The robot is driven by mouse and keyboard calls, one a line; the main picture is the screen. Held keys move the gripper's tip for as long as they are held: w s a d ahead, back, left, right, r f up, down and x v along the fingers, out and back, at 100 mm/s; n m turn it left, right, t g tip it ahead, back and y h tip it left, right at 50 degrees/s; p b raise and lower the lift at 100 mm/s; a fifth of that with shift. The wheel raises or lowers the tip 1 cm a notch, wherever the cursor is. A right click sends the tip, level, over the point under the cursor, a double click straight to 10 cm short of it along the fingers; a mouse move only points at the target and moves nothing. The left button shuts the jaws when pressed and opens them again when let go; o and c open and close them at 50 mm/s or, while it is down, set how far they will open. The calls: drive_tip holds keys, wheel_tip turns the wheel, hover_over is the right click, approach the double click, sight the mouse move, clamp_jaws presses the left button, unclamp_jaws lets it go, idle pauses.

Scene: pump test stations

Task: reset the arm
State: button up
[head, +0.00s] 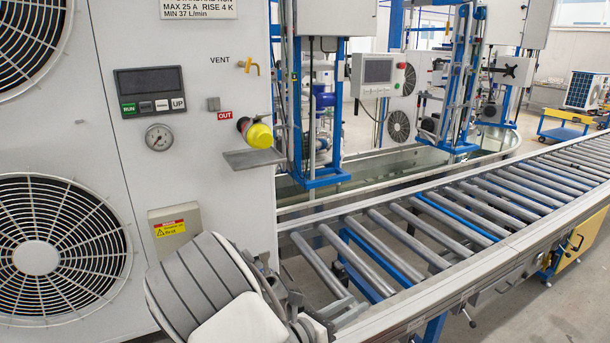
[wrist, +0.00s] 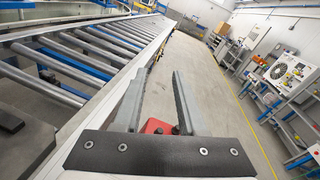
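My gripper (wrist: 158,100) shows in the wrist view with its two grey fingers apart and nothing between the tips but bare floor. A red part (wrist: 157,126) shows low between the fingers, near the dark mounting plate. In the head view my arm is folded low at the bottom centre, in front of the test cabinet (head: 205,150) and close to the near end of the roller conveyor (head: 430,215). The gripper's fingers are not clearly made out there. In the wrist view the fingers point along the outside of the conveyor's side rail (wrist: 110,90).
Blue frames (head: 318,110) stand behind the conveyor. Clear floor (wrist: 205,85) lies beside it.

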drive_tip(key=s+d+r+m+g+y, duration=0.35)
drive_tip(key=s+m+g, duration=0.2)
drive_tip(key=m, duration=0.25)
drive_tip(key=s+d+r+m+g+y, duration=0.2)
drive_tip(key=s+d+r+m+g, duration=0.25)
drive_tip(key=s+m, duration=0.3)
drive_tip(key=s+a+r+m+t+y, duration=0.2)
drive_tip(key=s+r+m+y, duration=0.2)
drive_tip(key=s+r+m, duration=0.2)
drive_tip(key=s+a+r+m+t+y, duration=0.2)
drive_tip(key=s+r+m+t+y, duration=0.1)
drive_tip(key=m, duration=0.4)
drive_tip(key=shift+s+a+r+y, duration=0.3)
drive_tip(key=shift+s+r+y, duration=0.45)
drive_tip(key=shift+s+r, duration=0.65)
